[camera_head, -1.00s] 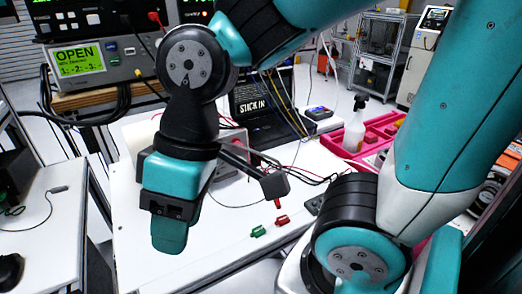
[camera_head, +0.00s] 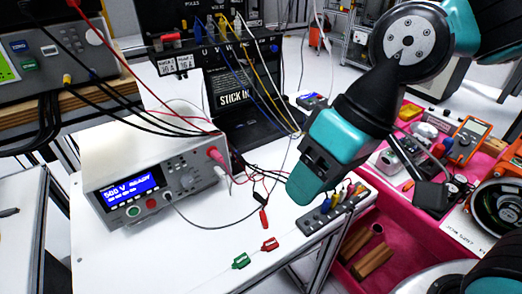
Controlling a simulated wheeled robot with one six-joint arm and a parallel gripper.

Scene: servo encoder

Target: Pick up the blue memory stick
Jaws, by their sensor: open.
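My gripper (camera_head: 305,192) hangs over the white table, seen side-on, with its teal fingertip end pointing down and left. It is open, and I see nothing held in it. A dark grey strip (camera_head: 312,224) with sockets lies right of and below the gripper tip. A red piece (camera_head: 270,244) and a green piece (camera_head: 241,261) lie loose on the table.
A laptop (camera_head: 234,87) showing "STICK IN" stands behind. A white meter (camera_head: 150,185) reading "500 V READY" is at left, with black and red leads across the table. A pink tray (camera_head: 415,225) with tools is at right. The front left table is clear.

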